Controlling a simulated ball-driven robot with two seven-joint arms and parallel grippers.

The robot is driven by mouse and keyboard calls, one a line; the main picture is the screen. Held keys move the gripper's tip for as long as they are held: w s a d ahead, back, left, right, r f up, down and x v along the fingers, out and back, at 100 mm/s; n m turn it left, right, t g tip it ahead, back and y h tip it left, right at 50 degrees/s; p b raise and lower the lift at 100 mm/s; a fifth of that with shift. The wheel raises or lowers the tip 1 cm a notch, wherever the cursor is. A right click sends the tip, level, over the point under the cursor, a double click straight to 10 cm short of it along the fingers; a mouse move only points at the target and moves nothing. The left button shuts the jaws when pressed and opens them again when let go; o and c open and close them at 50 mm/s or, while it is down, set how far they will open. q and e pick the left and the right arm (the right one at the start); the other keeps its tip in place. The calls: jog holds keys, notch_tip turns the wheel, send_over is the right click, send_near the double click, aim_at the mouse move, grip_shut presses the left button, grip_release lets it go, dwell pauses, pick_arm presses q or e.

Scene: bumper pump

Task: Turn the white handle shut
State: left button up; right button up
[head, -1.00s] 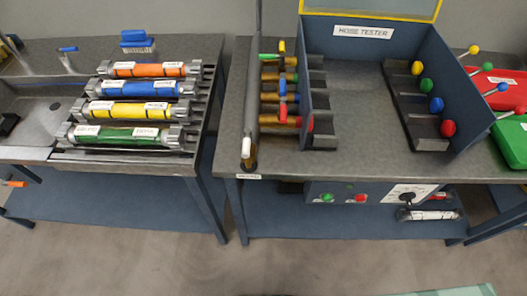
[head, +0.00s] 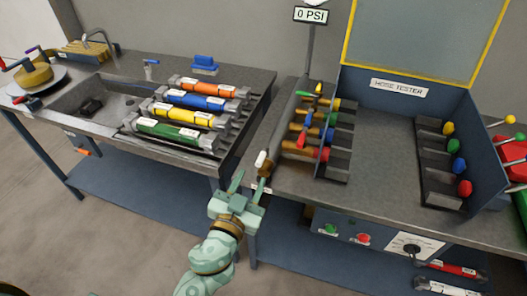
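The white handle (head: 261,159) sits on a small valve at the front left corner of the tester bench, at the end of a long pipe. The handle points up and away from the bench's front edge. My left gripper (head: 248,184) is just in front of this corner, at lower left of the handle. Its two fingers are spread apart with nothing seen between them. In the picture the right finger lies close to the valve below the handle; I cannot tell whether they touch. My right gripper is not in view.
Brass valves with yellow, green, blue and red handles (head: 318,120) stand right of the pipe. The hose tester box (head: 398,92) is open behind them. A bench with a sink and coloured hoses (head: 185,117) stands left, across a narrow gap. A gauge reads 0 PSI (head: 311,15).

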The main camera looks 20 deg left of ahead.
aim_at(265, 152)
pick_arm(q)
jog(key=w, duration=0.9)
jog(key=shift+w+d+p, duration=0.15)
jog(key=shift+w+p, duration=0.25)
jog(key=shift+c, duration=0.4)
grip_shut()
